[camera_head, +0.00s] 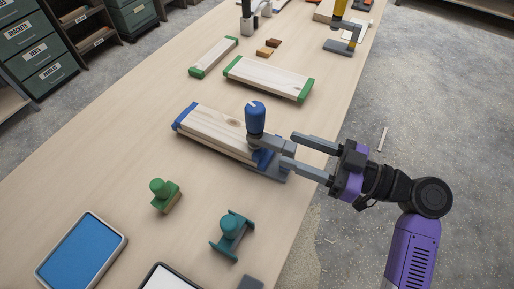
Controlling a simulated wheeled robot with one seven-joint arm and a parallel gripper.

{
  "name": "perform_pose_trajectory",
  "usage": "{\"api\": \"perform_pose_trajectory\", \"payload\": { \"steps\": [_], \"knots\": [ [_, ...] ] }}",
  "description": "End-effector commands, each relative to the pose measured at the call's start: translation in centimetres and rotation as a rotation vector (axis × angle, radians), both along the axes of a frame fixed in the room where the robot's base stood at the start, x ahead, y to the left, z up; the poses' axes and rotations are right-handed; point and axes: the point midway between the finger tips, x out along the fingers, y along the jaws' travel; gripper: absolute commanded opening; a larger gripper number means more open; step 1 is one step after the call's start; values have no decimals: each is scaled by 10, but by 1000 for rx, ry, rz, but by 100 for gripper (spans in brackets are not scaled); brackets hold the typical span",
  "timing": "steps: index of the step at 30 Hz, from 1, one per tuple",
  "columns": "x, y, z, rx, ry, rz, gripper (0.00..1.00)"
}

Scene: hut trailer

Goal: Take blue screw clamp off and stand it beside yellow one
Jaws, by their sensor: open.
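The blue screw clamp (256,118) stands upright at the right end of a stack of pale boards with blue ends (207,126). Its blue handle points up, and its grey frame reaches over the boards' end. My gripper (288,150) is open, just right of the clamp, with its two fingers pointing left at the frame. The lower fingertip overlaps the frame in the picture; I cannot tell whether it touches.
Boards with green ends (268,78) lie behind the blue clamp. A green knobbed piece (164,194) and a teal one (231,233) stand in front. A blue-faced tray (82,257) is at the near left. Small brown blocks (268,48) lie farther back. The bench's right edge is close.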

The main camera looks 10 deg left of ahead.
Motion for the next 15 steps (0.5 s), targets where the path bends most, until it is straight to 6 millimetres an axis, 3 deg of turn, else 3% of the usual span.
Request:
{"api": "perform_pose_trajectory", "payload": {
  "steps": [15],
  "knots": [
    [14, 48, 4, 0, 2, 3, 49]
  ]
}}
